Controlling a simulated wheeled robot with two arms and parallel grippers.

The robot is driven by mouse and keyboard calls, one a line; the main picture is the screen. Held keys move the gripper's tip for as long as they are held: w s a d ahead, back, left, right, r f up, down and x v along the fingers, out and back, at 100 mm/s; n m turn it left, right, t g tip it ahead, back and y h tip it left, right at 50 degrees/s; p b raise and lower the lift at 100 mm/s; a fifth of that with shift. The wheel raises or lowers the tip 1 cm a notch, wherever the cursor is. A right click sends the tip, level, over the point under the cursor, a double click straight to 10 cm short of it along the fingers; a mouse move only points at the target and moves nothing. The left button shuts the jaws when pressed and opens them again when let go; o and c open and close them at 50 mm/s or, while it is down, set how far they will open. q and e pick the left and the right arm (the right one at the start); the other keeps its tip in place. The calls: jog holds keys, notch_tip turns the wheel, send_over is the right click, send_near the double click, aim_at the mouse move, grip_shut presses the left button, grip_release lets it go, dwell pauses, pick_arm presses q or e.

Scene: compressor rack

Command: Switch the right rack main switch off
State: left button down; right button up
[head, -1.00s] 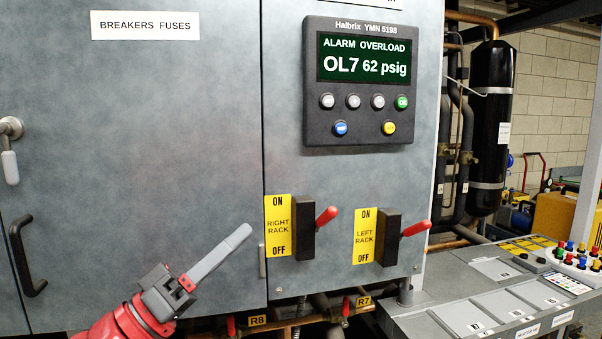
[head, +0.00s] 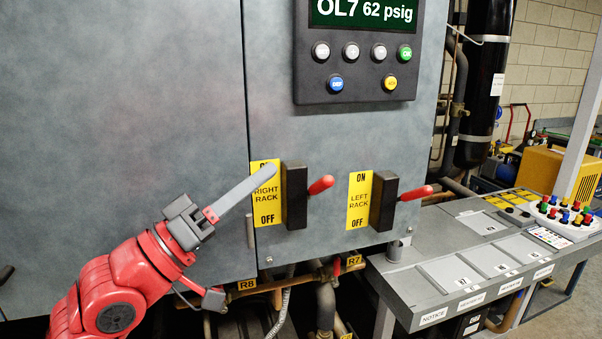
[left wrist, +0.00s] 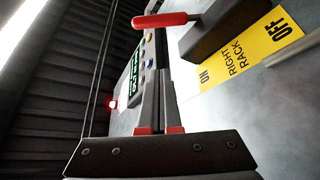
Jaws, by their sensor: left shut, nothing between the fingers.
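The right rack main switch (head: 295,200) is a black block on the grey cabinet. Its red lever (head: 320,185) juts out and slants slightly up, toward the ON end. Its yellow RIGHT RACK label (head: 266,199) reads ON above and OFF below; my finger partly covers ON. My left gripper (head: 273,169) is shut and empty, its tips just left of the block's upper part in the head view. In the left wrist view the shut fingers (left wrist: 157,70) point below the red lever (left wrist: 165,19), with a visible gap. My right gripper is not in view.
The LEFT RACK switch (head: 384,200) with a similar red lever is close on the right. A control panel (head: 356,60) reading 62 psig is above. Pipes with R8 and R7 tags (head: 354,261) run below. A grey console (head: 470,260) juts out at lower right.

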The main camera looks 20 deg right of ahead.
aim_at(299, 176)
pick_arm(q)
jog(key=p+x, duration=0.1)
jog(key=x, duration=0.5)
jog(key=shift+s+r+p, duration=0.1)
jog(key=shift+r+p, duration=0.1)
jog(key=shift+p, duration=0.1)
jog(key=f, duration=0.1)
jog(key=s+f+p, duration=0.1)
jog(key=shift+s+d+f, duration=0.15)
jog(key=shift+d+f, duration=0.15)
jog(key=shift+d, duration=0.05)
jog(key=shift+s+f, duration=0.2)
jog(key=shift+s, duration=0.05)
jog(key=shift+s+d+f, duration=0.1)
jog(key=shift+s+f, duration=0.05)
jog(key=shift+f, duration=0.15)
